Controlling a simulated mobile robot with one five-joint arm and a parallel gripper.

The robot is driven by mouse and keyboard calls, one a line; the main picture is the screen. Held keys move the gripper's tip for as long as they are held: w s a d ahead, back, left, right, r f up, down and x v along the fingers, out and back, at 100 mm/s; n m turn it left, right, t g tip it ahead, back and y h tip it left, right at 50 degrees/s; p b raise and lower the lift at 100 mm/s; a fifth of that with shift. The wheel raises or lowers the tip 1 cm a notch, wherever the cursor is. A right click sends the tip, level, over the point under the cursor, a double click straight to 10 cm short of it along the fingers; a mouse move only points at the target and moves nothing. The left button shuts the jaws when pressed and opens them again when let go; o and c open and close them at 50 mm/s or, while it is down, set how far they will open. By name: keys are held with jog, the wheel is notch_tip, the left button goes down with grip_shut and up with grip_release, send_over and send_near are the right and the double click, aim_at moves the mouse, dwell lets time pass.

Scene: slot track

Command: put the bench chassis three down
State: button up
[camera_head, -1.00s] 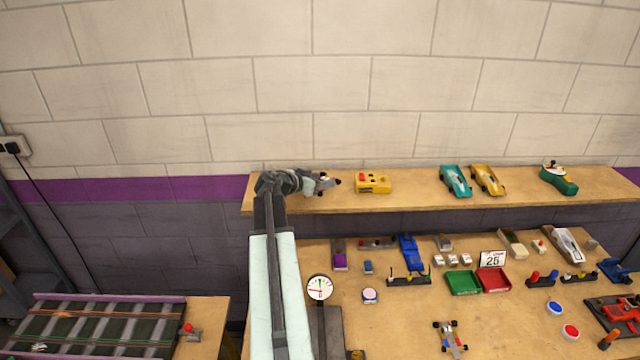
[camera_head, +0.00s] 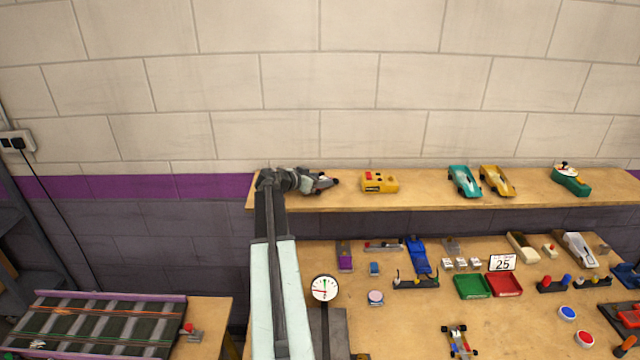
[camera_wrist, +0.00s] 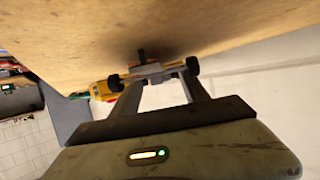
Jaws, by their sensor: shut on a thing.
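In the wrist view my gripper (camera_wrist: 160,88) is shut on a small chassis (camera_wrist: 152,70) with black wheels and a pale and yellow body. The chassis is close to the wooden shelf surface, with a dark shadow beside it. Whether it touches the wood I cannot tell. In the head view it is mostly hidden by my gripper. Another wheeled chassis (camera_head: 458,338) stands on the bench (camera_head: 400,325) below.
The shelf between the yellow box and the teal body is clear. The bench below is crowded.

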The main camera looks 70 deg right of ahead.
jog(key=shift+f, duration=0.25)
jog(key=o, duration=1.6)
jog(key=shift+r, duration=0.1)
jog(key=shift+c, duration=0.2)
jog(key=shift+r, duration=0.1)
jog(key=shift+a+r, duration=0.15)
jog(key=shift+r, duration=0.1)
jog(key=p+v, duration=0.4)
jog(key=v, duration=0.6)
jog(key=shift+w+a+r+p, duration=0.15)
jog(key=shift+a+r+p, duration=0.05)
jog(key=shift+a+p, duration=0.1)
jog(key=shift+w+a+r, duration=0.1)
jog(key=shift+w+a, duration=0.1)
jog(key=shift+a, duration=0.2)
